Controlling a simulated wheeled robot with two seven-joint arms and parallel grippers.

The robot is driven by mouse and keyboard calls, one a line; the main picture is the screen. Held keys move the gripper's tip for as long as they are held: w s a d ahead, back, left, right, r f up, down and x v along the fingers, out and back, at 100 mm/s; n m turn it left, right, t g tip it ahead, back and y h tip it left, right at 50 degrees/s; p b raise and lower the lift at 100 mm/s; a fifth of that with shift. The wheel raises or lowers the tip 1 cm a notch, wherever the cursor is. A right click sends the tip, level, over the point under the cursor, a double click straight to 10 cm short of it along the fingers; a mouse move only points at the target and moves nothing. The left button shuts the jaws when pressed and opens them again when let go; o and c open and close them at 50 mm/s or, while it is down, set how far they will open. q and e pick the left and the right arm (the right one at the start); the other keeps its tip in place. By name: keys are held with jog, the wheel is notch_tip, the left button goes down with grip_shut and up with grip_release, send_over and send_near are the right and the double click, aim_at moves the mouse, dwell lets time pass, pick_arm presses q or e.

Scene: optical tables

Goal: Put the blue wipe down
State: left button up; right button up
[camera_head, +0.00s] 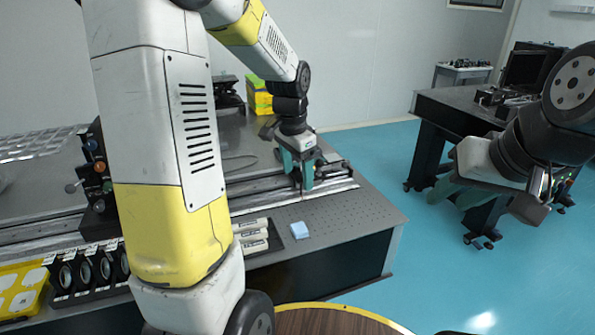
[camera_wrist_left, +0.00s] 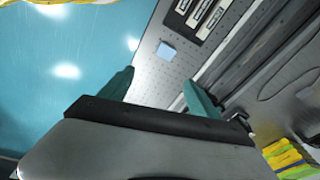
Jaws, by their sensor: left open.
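The blue wipe (camera_head: 299,230) is a small light-blue square lying flat on the perforated optical table (camera_head: 350,225), near its front edge. It also shows in the left wrist view (camera_wrist_left: 167,51), beyond the fingertips and apart from them. My left gripper (camera_head: 304,184) has teal fingers and is above the table, behind the wipe, over the rail area. In the left wrist view its fingers (camera_wrist_left: 160,85) are spread with nothing between them. My right gripper (camera_head: 455,192) is at the right, over the blue floor and away from the wipe; its finger opening is unclear.
Labelled white items in a dark holder (camera_head: 252,237) lie just left of the wipe. A long metal rail (camera_head: 335,185) runs behind it. Yellow and green boxes (camera_head: 258,97) stand at the back. A second table (camera_head: 440,108) stands at the right. The table's right front corner is clear.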

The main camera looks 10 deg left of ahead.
pick_arm(q)
jog(key=s+r+n+t+h, duration=0.1)
jog(key=s+r+n+t, duration=0.1)
jog(key=s+r, duration=0.3)
jog(key=s+d+r+n+t, duration=0.1)
jog(key=s+r+n, duration=0.4)
jog(key=s, duration=0.9)
jog(key=shift+s+d+r+n+t+h, duration=0.15)
jog(key=shift+d+r+n+t+h, duration=0.2)
jog(key=shift+r+t, duration=0.35)
jog(key=shift+c, duration=0.4)
